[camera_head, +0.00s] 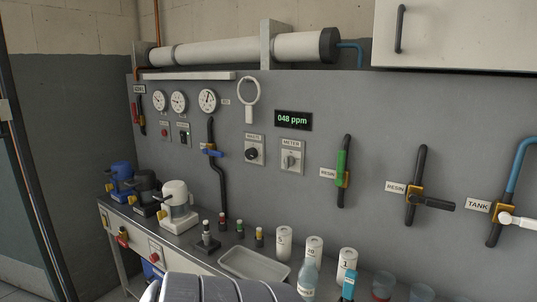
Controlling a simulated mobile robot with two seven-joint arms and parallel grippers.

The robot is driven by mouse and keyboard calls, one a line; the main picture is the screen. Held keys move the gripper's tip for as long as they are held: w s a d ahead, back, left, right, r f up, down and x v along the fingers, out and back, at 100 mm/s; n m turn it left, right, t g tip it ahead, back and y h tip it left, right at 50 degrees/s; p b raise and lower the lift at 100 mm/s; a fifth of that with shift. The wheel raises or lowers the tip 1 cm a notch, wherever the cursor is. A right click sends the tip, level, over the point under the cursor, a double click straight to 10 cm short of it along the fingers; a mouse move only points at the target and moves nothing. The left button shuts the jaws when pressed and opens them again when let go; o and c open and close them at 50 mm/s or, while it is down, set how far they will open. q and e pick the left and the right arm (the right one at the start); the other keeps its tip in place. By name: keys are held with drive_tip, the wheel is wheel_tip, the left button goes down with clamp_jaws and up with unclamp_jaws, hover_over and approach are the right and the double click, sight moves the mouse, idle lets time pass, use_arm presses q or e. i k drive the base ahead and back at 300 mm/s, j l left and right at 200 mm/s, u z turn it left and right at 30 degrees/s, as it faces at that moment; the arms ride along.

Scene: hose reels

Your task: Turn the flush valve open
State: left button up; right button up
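Several lever valves sit on the grey wall panel, and I cannot read a flush label on any of them. A valve with a blue lever (211,152) sits on a black pipe at the left, its lever lying across the pipe. A green lever (342,165) stands upright along its pipe. A black lever (436,203) points right, across its pipe. A white lever (519,221) at the right edge also lies across its pipe, by the TANK label. A red lever (137,115) is at the far left. Neither gripper shows; a ribbed grey part, probably mine, is at the bottom edge.
A narrow counter below the panel holds pump-like units (178,205), a shallow tray (254,264), numbered white containers (347,262) and a bottle (308,278). A display (293,120) reads 048 ppm. A wall cabinet (460,35) overhangs the upper right. The space before the levers looks clear.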

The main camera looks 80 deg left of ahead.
sight(206, 150)
drive_tip(key=u, duration=2.95)
drive_tip(key=i+j, duration=0.1)
drive_tip(key=i, duration=0.3)
drive_tip(key=i+j+z, duration=0.3)
drive_tip(key=i, duration=0.2)
drive_tip(key=i+j+z, duration=0.25)
drive_tip(key=i, duration=0.25)
drive_tip(key=j, duration=0.1)
